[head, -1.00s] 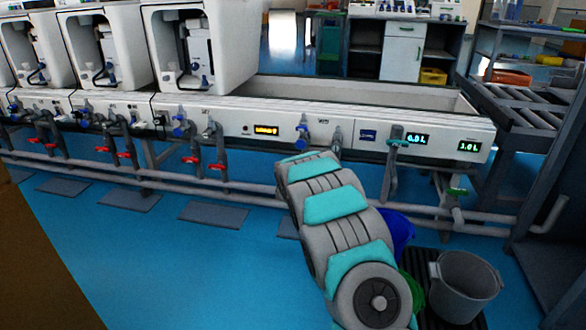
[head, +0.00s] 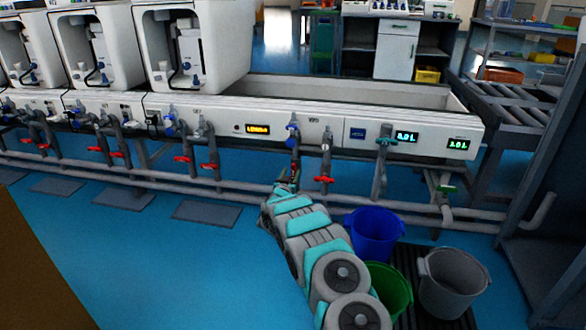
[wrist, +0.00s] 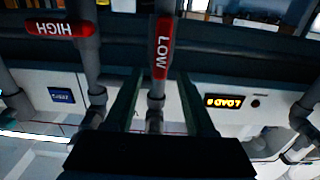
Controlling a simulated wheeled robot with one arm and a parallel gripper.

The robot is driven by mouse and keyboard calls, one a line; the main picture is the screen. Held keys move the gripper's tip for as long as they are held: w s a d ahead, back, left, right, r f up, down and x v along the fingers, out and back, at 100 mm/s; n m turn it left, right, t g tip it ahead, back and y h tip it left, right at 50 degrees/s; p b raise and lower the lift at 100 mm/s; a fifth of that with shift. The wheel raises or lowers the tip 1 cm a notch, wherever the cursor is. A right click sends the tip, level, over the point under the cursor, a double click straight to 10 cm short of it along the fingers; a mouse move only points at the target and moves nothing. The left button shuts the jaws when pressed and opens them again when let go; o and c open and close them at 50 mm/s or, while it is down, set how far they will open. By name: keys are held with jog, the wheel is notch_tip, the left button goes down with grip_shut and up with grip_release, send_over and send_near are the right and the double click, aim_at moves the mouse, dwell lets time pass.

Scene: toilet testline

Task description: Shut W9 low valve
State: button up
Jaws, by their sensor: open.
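The low valve has a red handle marked LOW (wrist: 163,50), upright in the upside-down wrist view and in line with its grey pipe. In the head view that handle (head: 295,171) is a small red bar just above my gripper. My gripper (wrist: 160,77) is open in the wrist view, one dark finger on each side of the pipe and the handle's lower end. I cannot tell whether the fingers touch it. In the head view my gripper (head: 286,186) is small and partly hidden by my arm.
A red handle marked HIGH (wrist: 60,29) lies crosswise on the neighbouring pipe; the head view shows it to the right (head: 324,179). A lit display (head: 258,129) is on the white bench. Blue (head: 375,232), green (head: 390,285) and grey (head: 453,285) buckets stand right of my arm.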

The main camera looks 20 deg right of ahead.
aim_at(293, 169)
jog(key=shift+f+x, duration=0.2)
jog(key=shift+x, duration=2.05)
jog(key=shift+w+d+r, duration=0.15)
jog(key=shift+w+d, duration=0.05)
jog(key=shift+w, duration=0.1)
grip_shut()
